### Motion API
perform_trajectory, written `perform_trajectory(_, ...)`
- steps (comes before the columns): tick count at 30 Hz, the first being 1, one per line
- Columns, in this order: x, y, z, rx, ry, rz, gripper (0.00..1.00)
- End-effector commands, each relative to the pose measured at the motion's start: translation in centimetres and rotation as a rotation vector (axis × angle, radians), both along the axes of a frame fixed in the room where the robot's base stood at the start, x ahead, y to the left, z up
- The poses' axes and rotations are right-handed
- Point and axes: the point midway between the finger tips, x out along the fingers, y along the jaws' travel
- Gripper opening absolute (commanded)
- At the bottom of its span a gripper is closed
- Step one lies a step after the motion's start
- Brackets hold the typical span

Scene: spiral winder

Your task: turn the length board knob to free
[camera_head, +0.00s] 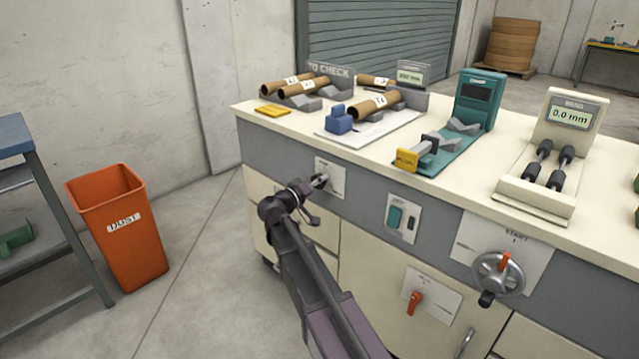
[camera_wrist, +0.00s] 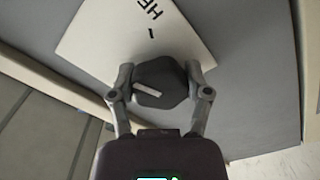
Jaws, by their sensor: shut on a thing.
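The knob (camera_wrist: 160,82) is dark and many-sided with a pale pointer bar, and it sits on a white label plate (camera_wrist: 110,40). In the wrist view the plate shows part of a word and a short tick mark; the rest is out of frame. My gripper (camera_wrist: 160,85) is shut on the knob, one finger on each side. In the head view my gripper (camera_head: 318,183) reaches the white plate (camera_head: 330,170) on the grey front panel at the bench's left end. There the knob is mostly hidden by my gripper.
Cardboard tubes (camera_head: 376,105) and gauges stand on the bench top (camera_head: 262,125). An orange dust bin (camera_head: 122,230) stands left, with clear floor between.

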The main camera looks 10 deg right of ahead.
Motion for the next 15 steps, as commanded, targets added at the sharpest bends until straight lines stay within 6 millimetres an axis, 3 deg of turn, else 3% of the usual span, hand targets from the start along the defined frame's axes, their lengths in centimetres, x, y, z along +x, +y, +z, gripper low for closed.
perform_trajectory(15, 0.23, -0.06, 0.36, -0.292, 0.396, 0.003, 0.15)
